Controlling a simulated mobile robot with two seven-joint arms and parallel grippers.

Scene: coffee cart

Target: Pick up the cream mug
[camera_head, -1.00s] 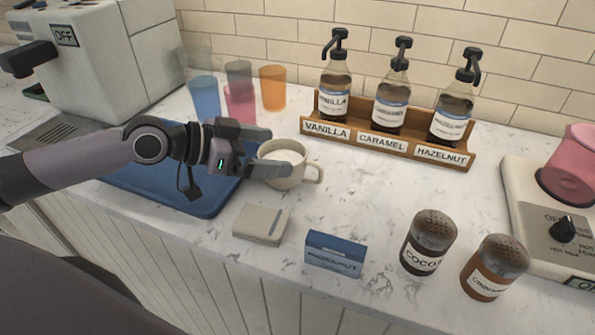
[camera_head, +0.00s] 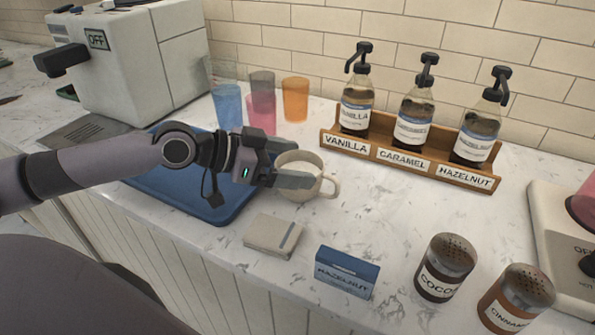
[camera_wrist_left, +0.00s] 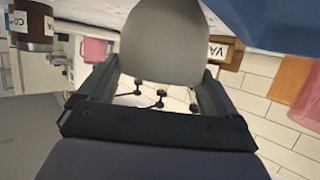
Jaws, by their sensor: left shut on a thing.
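The cream mug (camera_head: 303,186) is upright near the right edge of the blue tray, with its handle pointing right in the head view. My left gripper (camera_head: 296,170) is shut on the mug, one finger at its far side and one at its near side. In the left wrist view the mug (camera_wrist_left: 160,45) fills the space between the two fingers (camera_wrist_left: 158,92). I cannot tell whether the mug's base touches the counter. My right gripper is not in view.
The blue tray (camera_head: 190,193) lies under my left arm. Coloured cups (camera_head: 295,99) and the syrup rack (camera_head: 405,160) are behind. Counter right of the mug is clear.

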